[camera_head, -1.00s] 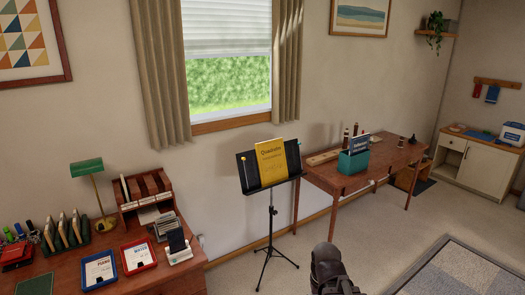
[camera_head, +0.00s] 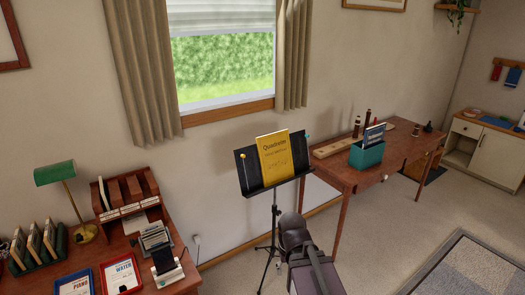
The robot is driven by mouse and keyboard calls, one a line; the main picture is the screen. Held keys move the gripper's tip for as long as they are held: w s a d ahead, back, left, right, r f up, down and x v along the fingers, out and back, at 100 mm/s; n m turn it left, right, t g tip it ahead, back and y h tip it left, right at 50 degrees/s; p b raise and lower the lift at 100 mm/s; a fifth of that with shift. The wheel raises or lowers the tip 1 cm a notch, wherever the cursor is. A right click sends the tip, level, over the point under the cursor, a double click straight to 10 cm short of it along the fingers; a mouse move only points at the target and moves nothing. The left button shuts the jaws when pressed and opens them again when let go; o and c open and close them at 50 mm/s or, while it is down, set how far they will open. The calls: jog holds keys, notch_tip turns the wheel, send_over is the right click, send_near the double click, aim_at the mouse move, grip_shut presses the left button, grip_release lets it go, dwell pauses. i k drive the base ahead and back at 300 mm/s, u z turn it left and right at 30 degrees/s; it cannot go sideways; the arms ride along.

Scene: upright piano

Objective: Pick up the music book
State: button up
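A yellow music book (camera_head: 275,159) with dark print on its cover leans upright on the black music stand (camera_head: 248,172), beneath the window. The stand's ledge runs under its lower edge. A dark part of my arm (camera_head: 318,270) rises from the bottom edge, in front of the stand's legs and below the book, apart from it in the picture. The fingers of my gripper cannot be made out.
A wooden desk (camera_head: 190,282) with a green lamp (camera_head: 56,173), trays and a rack stands at left. A wooden table (camera_head: 395,160) with a teal box (camera_head: 366,155) of books stands right of the stand. Carpet floor is open at right, with a grey rug (camera_head: 460,265).

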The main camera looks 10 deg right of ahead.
aim_at(274, 149)
jog(key=u, duration=0.35)
jog(key=i, duration=1.45)
jog(key=u, duration=0.3)
